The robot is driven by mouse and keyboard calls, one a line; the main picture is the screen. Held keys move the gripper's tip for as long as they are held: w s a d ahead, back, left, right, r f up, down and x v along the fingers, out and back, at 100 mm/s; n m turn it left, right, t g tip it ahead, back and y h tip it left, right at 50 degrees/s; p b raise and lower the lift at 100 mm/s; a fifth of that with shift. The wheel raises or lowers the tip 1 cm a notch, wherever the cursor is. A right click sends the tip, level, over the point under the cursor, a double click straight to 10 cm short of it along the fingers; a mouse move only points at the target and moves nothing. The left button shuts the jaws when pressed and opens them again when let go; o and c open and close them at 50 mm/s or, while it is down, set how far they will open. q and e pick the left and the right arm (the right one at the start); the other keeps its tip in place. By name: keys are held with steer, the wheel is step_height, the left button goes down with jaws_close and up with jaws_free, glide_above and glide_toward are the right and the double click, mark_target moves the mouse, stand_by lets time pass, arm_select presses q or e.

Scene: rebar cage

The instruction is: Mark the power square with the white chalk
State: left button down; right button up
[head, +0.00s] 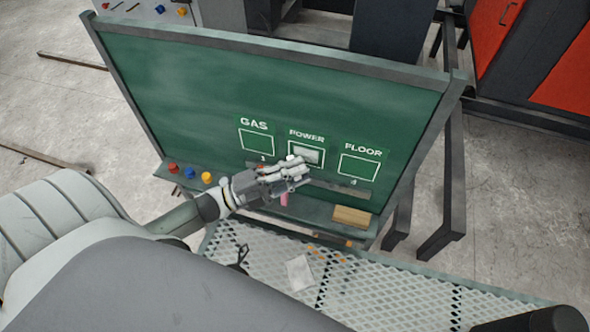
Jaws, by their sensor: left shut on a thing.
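The power square (318,164) is a white outline under the word POWER on the green chalkboard (210,85), between the gas square (257,140) and the floor square (359,168). A pale whitish patch shows inside it. My left gripper (296,174) is in front of the board, just below and left of the power square, covering its lower left part. It is shut on a small white piece, which looks like the white chalk (291,157). Whether the chalk touches the board I cannot tell. My right gripper is out of view.
The board's ledge holds red (173,167), blue (190,173) and yellow (207,178) pieces at left and a tan block (351,216) at right. A pink piece (284,199) shows below my gripper. A mesh platform (380,290) lies in front.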

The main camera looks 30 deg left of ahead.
arm_select(q)
steer(key=shift+w, duration=0.25)
steer(key=shift+w+d, duration=0.85)
steer(key=shift+d, duration=2.55)
steer(key=shift+s+a, duration=0.3)
steer(key=shift+a, duration=0.9)
steer(key=shift+s+a, duration=0.25)
steer(key=shift+a, duration=0.9)
steer(key=shift+s+a, duration=0.3)
steer(key=shift+a, duration=0.9)
